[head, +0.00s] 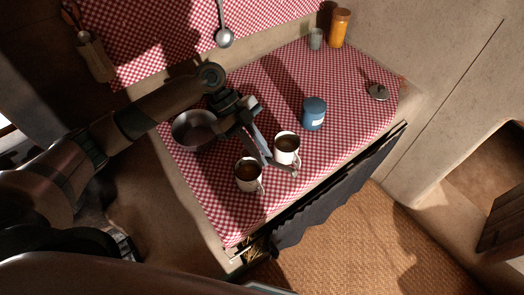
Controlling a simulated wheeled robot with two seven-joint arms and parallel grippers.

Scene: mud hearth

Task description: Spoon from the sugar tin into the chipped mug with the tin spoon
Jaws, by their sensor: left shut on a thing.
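My left gripper (263,152) reaches over the checked cloth between two white mugs. It is shut on a thin grey metal thing (283,168), which looks like the tin spoon; the gripper hides much of it. One mug (249,188) stands to the left and nearer the front, the other mug (288,157) to the right. Both hold something dark brown. I cannot make out which is chipped. A blue tin with a pale label (314,115), probably the sugar tin, stands upright right of the mugs. Its contents are not clear. My right gripper is not in view.
A dark metal pan (186,142) sits left of the gripper, partly behind it. A small round lid (377,92) lies at the right. An orange jar (339,30) and a grey-green cup (316,39) stand at the back. A ladle (224,37) hangs above the cloth (349,78).

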